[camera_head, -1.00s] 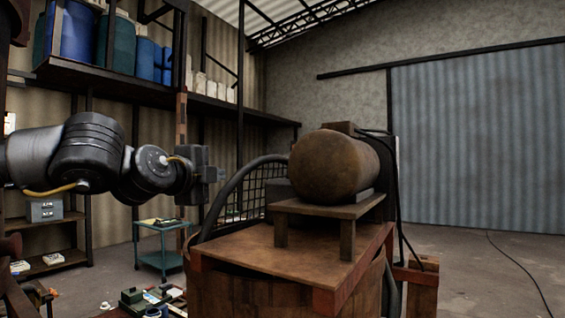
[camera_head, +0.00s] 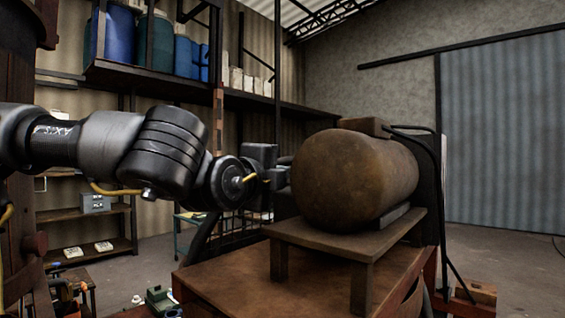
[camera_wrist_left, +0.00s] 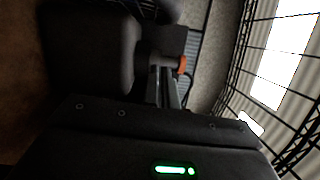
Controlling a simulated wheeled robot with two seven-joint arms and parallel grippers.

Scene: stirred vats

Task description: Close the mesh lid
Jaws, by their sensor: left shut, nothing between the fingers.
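The black mesh lid (camera_head: 238,224) shows only in part in the head view, behind the wooden vat cover (camera_head: 235,280) and below my left gripper. The rusty motor drum and my arm hide the rest, so its angle is hard to tell now. My left gripper (camera_head: 283,179) points right, just left of the drum, at about the height of its lower half. Its fingers are shut and empty; they also show in the left wrist view (camera_wrist_left: 167,88). I cannot tell whether it touches anything. My right gripper is not in view.
The rusty motor drum (camera_head: 352,180) stands on a wooden stand (camera_head: 345,240) on the vat cover, close to my left gripper. Shelves with barrels (camera_head: 160,43) stand behind. Floor at right is open.

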